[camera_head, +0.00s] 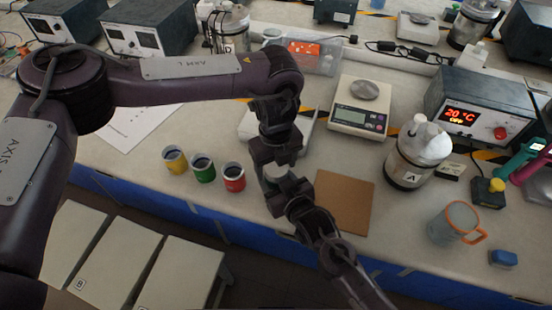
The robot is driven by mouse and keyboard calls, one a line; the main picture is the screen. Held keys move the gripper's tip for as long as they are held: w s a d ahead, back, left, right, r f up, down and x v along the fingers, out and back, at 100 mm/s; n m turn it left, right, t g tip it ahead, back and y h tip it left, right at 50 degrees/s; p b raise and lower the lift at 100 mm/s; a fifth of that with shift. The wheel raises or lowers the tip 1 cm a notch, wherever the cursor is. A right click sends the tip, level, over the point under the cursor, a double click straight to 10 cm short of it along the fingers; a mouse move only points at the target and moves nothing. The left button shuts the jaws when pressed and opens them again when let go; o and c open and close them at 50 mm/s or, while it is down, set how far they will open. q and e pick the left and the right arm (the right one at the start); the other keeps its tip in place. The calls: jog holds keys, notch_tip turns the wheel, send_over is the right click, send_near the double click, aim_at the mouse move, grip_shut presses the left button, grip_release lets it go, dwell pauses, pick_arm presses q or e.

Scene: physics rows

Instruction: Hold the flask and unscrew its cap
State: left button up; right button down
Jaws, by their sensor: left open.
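My left arm comes in from the left, and its gripper (275,152) is open, pointing down above the front part of the bench. My right arm comes up from the bottom right. Its gripper (286,188) is just below the left one in the picture. A small pale greenish piece, probably the flask (274,172), shows between the two grippers. The rest of it is hidden behind them, and its cap cannot be made out. I cannot tell whether the right gripper is closed on it.
Yellow (175,160), green (203,168) and red (233,177) cups stand left of the grippers. A brown board (344,203) lies right.

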pick_arm(q)
jog(key=shift+c, duration=0.2)
jog(key=c, duration=1)
jog(key=shift+o, duration=0.2)
jog(key=n, duration=0.2)
jog(key=shift+n, duration=0.4)
jog(key=n, duration=0.4)
jog(key=shift+n, duration=0.3)
jog(key=n, duration=0.6)
jog(key=shift+r, duration=0.1)
jog(key=o, duration=1.1)
jog(key=shift+s+d, duration=0.1)
jog(key=shift+s, duration=0.1)
pick_arm(e)
jog(key=shift+w+d, duration=0.1)
